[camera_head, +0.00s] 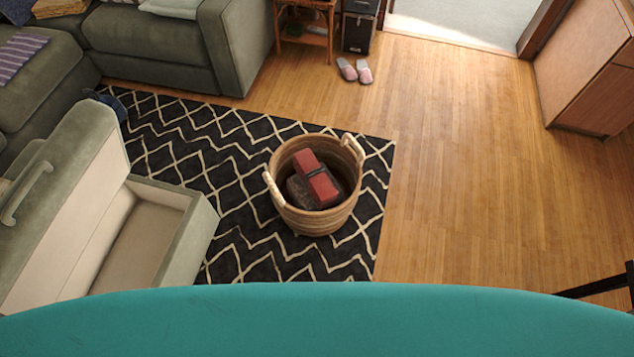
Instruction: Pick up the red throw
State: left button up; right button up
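A red folded bundle with a dark band around it, which looks like the red throw (320,188), lies tilted inside a round woven basket (312,222). It rests on a dark grey-brown item (298,192) in the basket. The basket stands upright on the patterned rug and has two loop handles at its rim. Neither of my grippers shows in the head view, so I see nothing of their state.
A green storage seat (205,232) stands open and empty at left. The green sectional (150,42) is behind. Pink slippers (356,70) lie near a side table (306,30). A wooden cabinet (580,70) is at right. The wooden floor (460,170) right of the rug (255,262) is clear.

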aim_at(314, 177)
jog(key=i+l+z, duration=0.35)
jog(key=i+l, duration=0.15)
jog(key=l, duration=0.15)
jog(key=i+l+z, duration=0.75)
jog(key=i, duration=0.4)
jog(key=i+l+u, duration=0.1)
jog(key=i+u, duration=0.2)
jog(key=i, duration=0.25)
jog(key=i+l+u, duration=0.2)
jog(key=i+u, duration=0.15)
jog(key=i, duration=0.25)
